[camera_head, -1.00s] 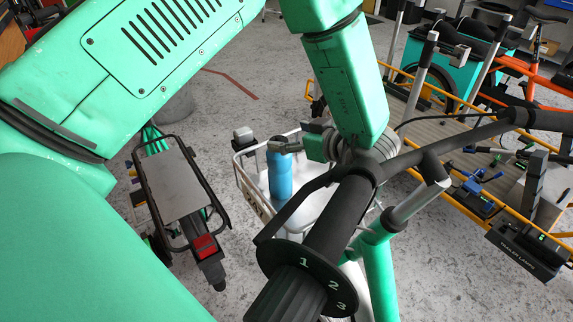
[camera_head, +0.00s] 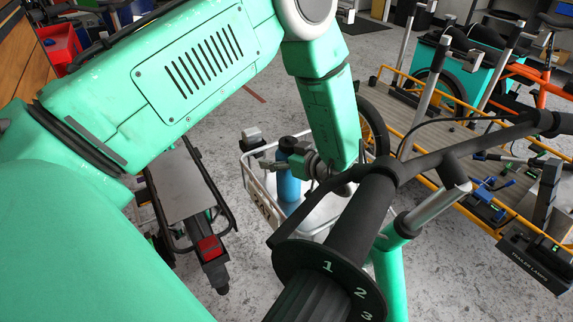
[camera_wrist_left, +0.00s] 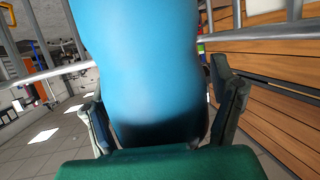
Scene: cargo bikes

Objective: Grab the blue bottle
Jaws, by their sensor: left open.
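The blue bottle (camera_head: 289,186) with a dark cap stands upright in a white wire basket (camera_head: 262,196). My left gripper (camera_head: 286,164) is at the bottle's upper part, with its open fingers around it. In the left wrist view the blue bottle (camera_wrist_left: 140,60) fills the space between the two fingers of my left gripper (camera_wrist_left: 163,112). Gaps along the bottle's sides are hard to judge there. The lower part of the bottle is partly hidden by the basket's rim. My right gripper is not in view.
A black handlebar (camera_head: 345,225) with a numbered grip shifter crosses close in front of the basket. A bike rear rack (camera_head: 178,190) stands to the left. A wooden cargo bed with yellow rails (camera_head: 425,120) lies to the right. Grey floor shows between them.

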